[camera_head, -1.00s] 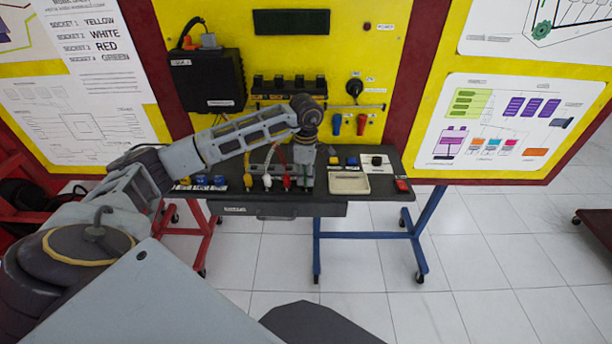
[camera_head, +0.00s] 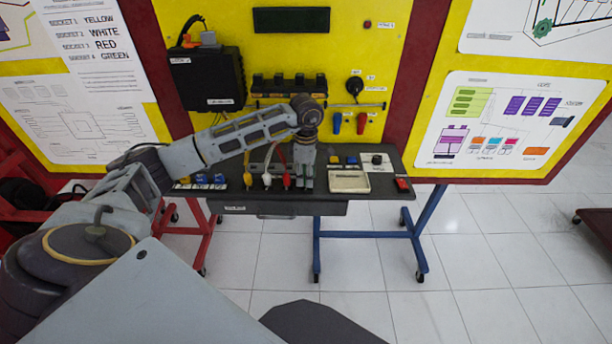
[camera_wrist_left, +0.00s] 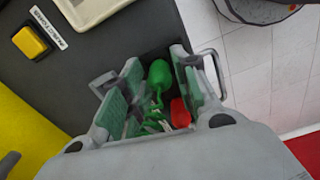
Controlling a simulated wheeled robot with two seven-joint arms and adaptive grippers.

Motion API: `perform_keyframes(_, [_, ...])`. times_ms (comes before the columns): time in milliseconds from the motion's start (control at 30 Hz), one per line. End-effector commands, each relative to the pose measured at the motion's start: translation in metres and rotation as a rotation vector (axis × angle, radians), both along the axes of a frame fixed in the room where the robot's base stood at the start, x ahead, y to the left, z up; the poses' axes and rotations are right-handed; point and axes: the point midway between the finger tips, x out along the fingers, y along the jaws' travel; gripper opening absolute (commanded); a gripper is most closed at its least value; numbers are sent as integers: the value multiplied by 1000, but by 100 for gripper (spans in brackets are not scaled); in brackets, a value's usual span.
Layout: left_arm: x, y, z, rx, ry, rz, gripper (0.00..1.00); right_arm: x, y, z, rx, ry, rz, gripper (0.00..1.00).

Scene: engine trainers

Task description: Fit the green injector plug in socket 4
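My left gripper (camera_head: 307,184) points down at the front of the dark bench, right of the red plug (camera_head: 286,182). In the left wrist view the left gripper (camera_wrist_left: 156,70) is open, with gaps beside the green injector plug (camera_wrist_left: 159,74) between its green-padded fingers. A green coiled lead runs from the plug toward the wrist. The red plug also shows there (camera_wrist_left: 180,112), near the right finger. In the head view the gripper hides the green plug. The row of injector sockets (camera_head: 288,86) is on the yellow panel above. My right gripper is not in view.
The yellow plug (camera_head: 247,180) and white plug (camera_head: 266,180) are to the left of the red one. A cream tray (camera_head: 349,182) lies close to the right of the gripper. A black box (camera_head: 207,80) is on the panel. A placard (camera_head: 100,45) lists socket colours.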

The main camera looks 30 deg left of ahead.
Motion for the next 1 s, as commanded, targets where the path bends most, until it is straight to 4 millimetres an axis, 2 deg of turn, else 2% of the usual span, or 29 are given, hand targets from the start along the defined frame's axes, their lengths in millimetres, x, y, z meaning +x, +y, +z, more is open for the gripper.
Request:
perform_keyframes(267, [0,0,12,-1,-1,0,30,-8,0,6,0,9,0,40])
perform_keyframes(1000, [0,0,48,0,-1,0,30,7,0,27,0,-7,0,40])
